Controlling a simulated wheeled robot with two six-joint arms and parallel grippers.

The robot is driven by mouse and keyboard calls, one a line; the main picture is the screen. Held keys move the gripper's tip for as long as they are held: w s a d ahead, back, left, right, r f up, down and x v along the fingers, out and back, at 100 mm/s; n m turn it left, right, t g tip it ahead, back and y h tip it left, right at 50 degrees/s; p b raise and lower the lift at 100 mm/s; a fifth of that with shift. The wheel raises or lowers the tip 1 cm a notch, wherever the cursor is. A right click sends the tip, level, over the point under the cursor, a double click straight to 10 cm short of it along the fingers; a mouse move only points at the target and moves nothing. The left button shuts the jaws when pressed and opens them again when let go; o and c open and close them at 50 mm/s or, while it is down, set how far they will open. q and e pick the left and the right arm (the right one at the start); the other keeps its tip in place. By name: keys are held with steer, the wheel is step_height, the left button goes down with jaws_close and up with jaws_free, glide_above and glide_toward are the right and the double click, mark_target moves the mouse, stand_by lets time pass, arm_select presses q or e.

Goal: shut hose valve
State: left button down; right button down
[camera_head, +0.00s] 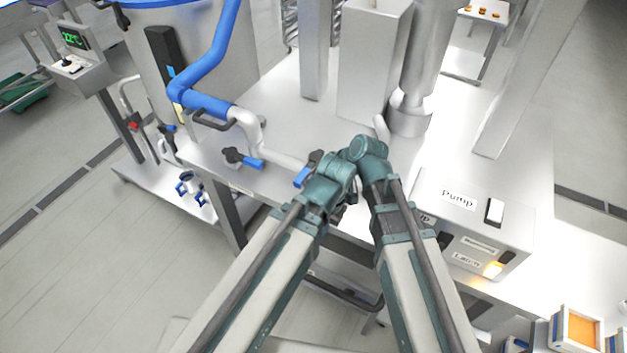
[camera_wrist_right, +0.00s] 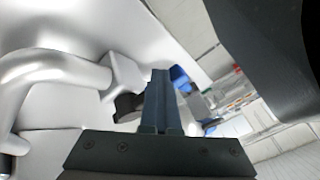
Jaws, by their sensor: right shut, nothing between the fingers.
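A blue hose (camera_head: 207,72) comes down to a bent metal pipe (camera_head: 249,130) over the steel table. A black knob with a blue part (camera_head: 243,158) sits beside the pipe's lower end. A second black-and-blue fitting (camera_head: 303,176) lies further right, close to my arms. I cannot tell which of these is the hose valve. My right gripper (camera_wrist_right: 160,100) is shut and empty in the right wrist view, in front of a dark handle (camera_wrist_right: 129,106) beside a silver pipe (camera_wrist_right: 52,68). Whether it touches the handle is unclear. My left gripper is hidden behind my arm links in the head view.
A control box labelled Pump (camera_head: 470,215), with a white switch and a lit lamp, stands right of my arms. A grey column (camera_head: 372,65) and a metal cylinder (camera_head: 418,75) rise behind them. A steel tank (camera_head: 200,60) stands at the back left.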

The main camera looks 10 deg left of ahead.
steer(key=shift+a+r, duration=0.1)
steer(key=shift+a, duration=0.1)
stand_by(0.3)
steer(key=p+v, duration=0.6)
steer(key=v, duration=0.1)
steer(key=shift+d, duration=0.3)
stand_by(0.8)
